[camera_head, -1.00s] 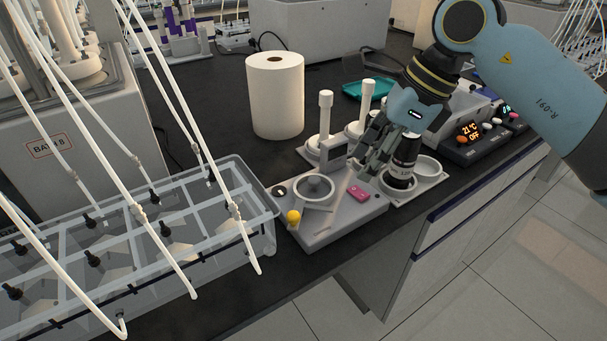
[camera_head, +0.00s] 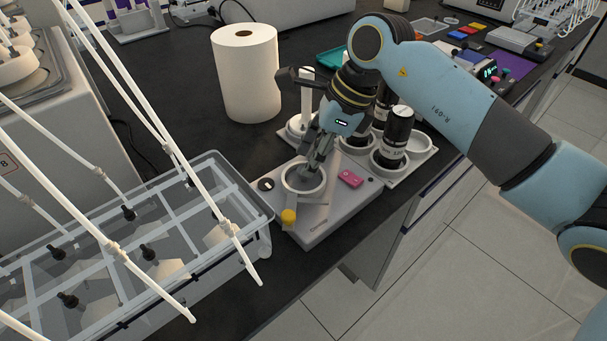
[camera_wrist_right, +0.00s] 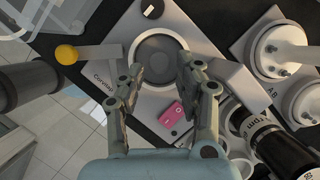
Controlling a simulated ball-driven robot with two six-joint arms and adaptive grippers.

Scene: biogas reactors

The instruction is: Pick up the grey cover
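A grey device (camera_head: 330,215) stands on the dark bench with a pale round ring on top. A grey round piece, which looks like the grey cover, sits inside the ring (camera_wrist_right: 158,60); in the head view my fingers partly hide it. My right gripper (camera_head: 313,168) points down over the ring. In the right wrist view my right gripper (camera_wrist_right: 160,70) is open, one finger on each side of the ring's near part, with nothing between them. I cannot tell whether the fingertips touch it. My left gripper is not in view.
A yellow knob (camera_head: 289,217) and a pink piece (camera_head: 350,179) are on the device. Black bottles (camera_head: 397,130) stand in a pale tray at its right. A paper roll (camera_head: 246,75) stands behind. A clear rack (camera_head: 190,240) with white tubes is close at left.

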